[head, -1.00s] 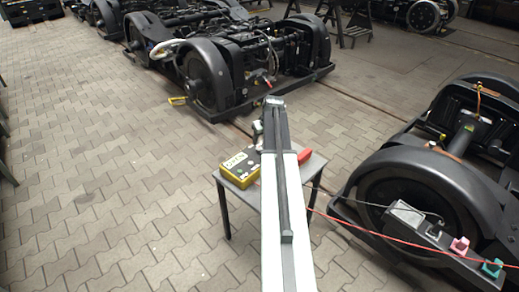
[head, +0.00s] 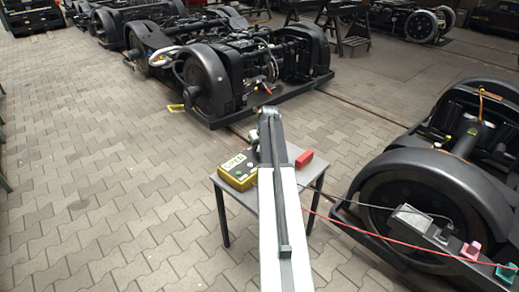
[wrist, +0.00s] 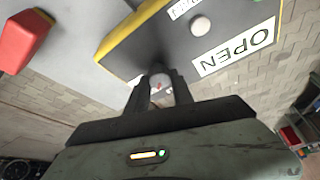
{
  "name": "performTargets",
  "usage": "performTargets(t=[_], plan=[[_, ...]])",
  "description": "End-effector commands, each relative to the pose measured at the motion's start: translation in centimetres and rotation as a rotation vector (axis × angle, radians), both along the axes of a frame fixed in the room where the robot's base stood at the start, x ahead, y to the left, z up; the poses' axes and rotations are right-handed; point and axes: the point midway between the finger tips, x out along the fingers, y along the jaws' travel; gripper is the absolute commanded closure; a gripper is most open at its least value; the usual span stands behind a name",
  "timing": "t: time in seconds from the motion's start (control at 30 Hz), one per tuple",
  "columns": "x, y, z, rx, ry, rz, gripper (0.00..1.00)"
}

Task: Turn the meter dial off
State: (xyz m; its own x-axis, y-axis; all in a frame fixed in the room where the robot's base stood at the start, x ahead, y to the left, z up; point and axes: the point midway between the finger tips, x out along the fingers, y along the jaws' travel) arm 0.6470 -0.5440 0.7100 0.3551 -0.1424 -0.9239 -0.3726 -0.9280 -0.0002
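The meter, a yellow box with a dark face (head: 238,171), sits on the left part of a small grey table (head: 317,172). In the wrist view its face (wrist: 150,38) fills the upper middle, with a white OPEN label and a pale round button. My gripper (wrist: 160,82) is at the lower edge of this face. Its two dark fingers stand on either side of a small pale piece with a red mark (wrist: 160,90). I cannot tell if this piece is the dial, or if the fingers press on it. In the head view my arm hides the gripper's tips.
A red block (head: 304,158) lies on the table, right of my arm; it also shows in the wrist view (wrist: 22,38). A dark bogie (head: 430,205) with a red cable stands close at right. Another bogie (head: 250,75) stands behind. Paved floor at left is clear.

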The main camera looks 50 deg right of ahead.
Motion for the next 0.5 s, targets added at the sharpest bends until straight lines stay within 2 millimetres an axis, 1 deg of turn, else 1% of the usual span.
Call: performTargets(t=[0.03, 0.27, 0.5], plan=[[0.15, -0.49, 0.00, 0.000, 0.000, 0.000, 1.00], [0.06, 0.03, 0.00, 0.001, 0.000, 0.027, 1.00], [0.11, 0.04, -0.02, 0.003, 0.000, 0.153, 1.00]])
